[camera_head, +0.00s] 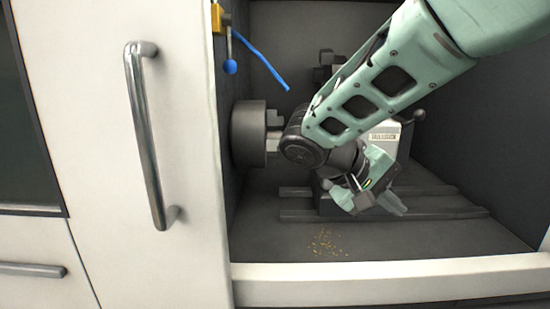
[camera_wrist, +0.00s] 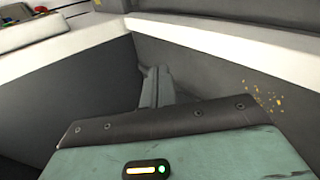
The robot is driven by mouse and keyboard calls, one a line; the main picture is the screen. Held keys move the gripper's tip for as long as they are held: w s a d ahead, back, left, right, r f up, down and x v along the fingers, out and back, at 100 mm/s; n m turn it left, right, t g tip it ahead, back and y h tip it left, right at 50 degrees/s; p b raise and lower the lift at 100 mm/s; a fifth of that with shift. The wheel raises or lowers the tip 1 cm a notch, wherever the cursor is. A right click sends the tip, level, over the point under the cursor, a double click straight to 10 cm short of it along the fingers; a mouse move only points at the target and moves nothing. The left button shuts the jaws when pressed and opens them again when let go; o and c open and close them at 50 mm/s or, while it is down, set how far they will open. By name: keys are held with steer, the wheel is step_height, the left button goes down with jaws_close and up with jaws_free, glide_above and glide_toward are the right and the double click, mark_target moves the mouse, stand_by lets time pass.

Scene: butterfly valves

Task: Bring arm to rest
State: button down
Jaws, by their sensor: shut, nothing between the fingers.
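My arm (camera_head: 375,88) reaches from the upper right into the open bay of a machine. My gripper (camera_head: 374,199) hangs at the arm's end, low in the bay, above the grey rails. In the wrist view my gripper (camera_wrist: 156,78) has its fingers together with nothing between them. A round grey chuck (camera_head: 249,134) is on the bay's left wall, and my arm's elbow-like joint overlaps its jaws in the head view. I cannot tell whether they touch.
A white door (camera_head: 110,200) with a metal handle (camera_head: 150,135) stands left of the bay. A pale sill (camera_head: 390,282) crosses its front. Rails (camera_head: 440,204) and yellow chips (camera_head: 326,243) lie on the bay floor. A blue hose (camera_head: 262,62) hangs at the upper left.

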steer(key=s+a+f+n+y+p, duration=0.1)
steer(key=s+a+n+y, duration=0.1)
steer(key=s, duration=0.5)
steer(key=s+a+f+n+y+p, duration=0.1)
steer(key=s+a+n+y+p, duration=0.1)
steer(key=s+y, duration=0.3)
steer(key=s+a+n+g+y+p, duration=0.1)
steer(key=s+a+n+y+p, duration=0.1)
steer(key=s, duration=0.8)
steer(key=shift+s+a+f+y, duration=0.2)
steer(key=shift+a+f+y, duration=0.2)
steer(key=shift+y, duration=0.5)
